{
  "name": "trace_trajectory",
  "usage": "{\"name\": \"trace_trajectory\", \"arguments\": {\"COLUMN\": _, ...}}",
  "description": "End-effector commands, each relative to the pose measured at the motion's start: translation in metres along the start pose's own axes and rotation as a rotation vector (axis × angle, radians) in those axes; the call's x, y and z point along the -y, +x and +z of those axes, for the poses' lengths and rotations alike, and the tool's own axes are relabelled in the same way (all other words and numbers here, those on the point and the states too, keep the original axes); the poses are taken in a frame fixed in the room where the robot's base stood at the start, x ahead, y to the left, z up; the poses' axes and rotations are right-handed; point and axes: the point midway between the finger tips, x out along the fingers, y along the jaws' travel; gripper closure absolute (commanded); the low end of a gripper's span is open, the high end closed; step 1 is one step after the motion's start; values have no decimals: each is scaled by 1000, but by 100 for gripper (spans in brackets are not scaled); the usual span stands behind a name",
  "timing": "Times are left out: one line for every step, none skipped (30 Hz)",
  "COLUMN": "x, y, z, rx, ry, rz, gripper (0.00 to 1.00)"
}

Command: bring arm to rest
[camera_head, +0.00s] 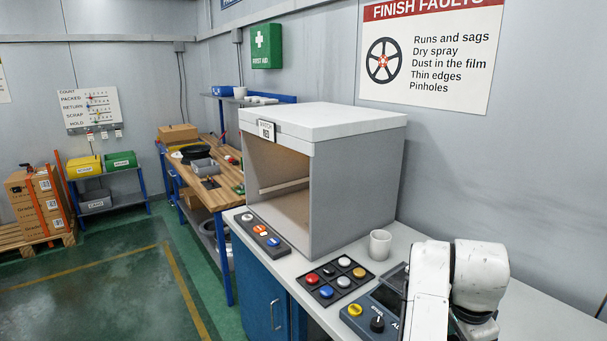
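My arm shows at the lower right as white, scuffed links that reach up over the near end of the worktop (545,315). My gripper itself is not in this view, so its fingers and anything in them are hidden. The arm covers part of a dark control panel with a yellow button and a black knob (377,323). I cannot tell whether the arm touches the panel.
A grey open-fronted booth (355,185) stands on the worktop behind the arm. A wooden bench (222,180) stands farther back. The green floor (95,290) at left is clear.

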Motion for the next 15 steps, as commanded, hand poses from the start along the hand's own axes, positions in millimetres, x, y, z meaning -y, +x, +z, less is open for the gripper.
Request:
{"name": "trace_trajectory", "arguments": {"x": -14, "y": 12, "z": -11, "rx": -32, "ry": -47, "rz": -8, "gripper": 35}}
{"name": "trace_trajectory", "arguments": {"x": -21, "y": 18, "z": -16, "rx": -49, "ry": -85, "rz": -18, "gripper": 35}}
{"name": "trace_trajectory", "arguments": {"x": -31, "y": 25, "z": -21, "rx": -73, "ry": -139, "rz": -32, "gripper": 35}}
{"name": "trace_trajectory", "arguments": {"x": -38, "y": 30, "z": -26, "rx": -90, "ry": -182, "rz": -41, "gripper": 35}}
{"name": "trace_trajectory", "arguments": {"x": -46, "y": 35, "z": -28, "rx": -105, "ry": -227, "rz": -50, "gripper": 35}}
{"name": "trace_trajectory", "arguments": {"x": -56, "y": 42, "z": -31, "rx": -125, "ry": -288, "rz": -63, "gripper": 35}}
{"name": "trace_trajectory", "arguments": {"x": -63, "y": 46, "z": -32, "rx": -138, "ry": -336, "rz": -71, "gripper": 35}}
{"name": "trace_trajectory", "arguments": {"x": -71, "y": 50, "z": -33, "rx": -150, "ry": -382, "rz": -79, "gripper": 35}}
{"name": "trace_trajectory", "arguments": {"x": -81, "y": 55, "z": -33, "rx": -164, "ry": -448, "rz": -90, "gripper": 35}}
{"name": "trace_trajectory", "arguments": {"x": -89, "y": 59, "z": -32, "rx": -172, "ry": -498, "rz": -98, "gripper": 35}}
{"name": "trace_trajectory", "arguments": {"x": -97, "y": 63, "z": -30, "rx": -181, "ry": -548, "rz": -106, "gripper": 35}}
{"name": "trace_trajectory", "arguments": {"x": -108, "y": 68, "z": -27, "rx": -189, "ry": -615, "rz": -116, "gripper": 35}}
{"name": "trace_trajectory", "arguments": {"x": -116, "y": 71, "z": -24, "rx": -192, "ry": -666, "rz": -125, "gripper": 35}}
{"name": "trace_trajectory", "arguments": {"x": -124, "y": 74, "z": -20, "rx": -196, "ry": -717, "rz": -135, "gripper": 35}}
{"name": "trace_trajectory", "arguments": {"x": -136, "y": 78, "z": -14, "rx": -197, "ry": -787, "rz": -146, "gripper": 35}}
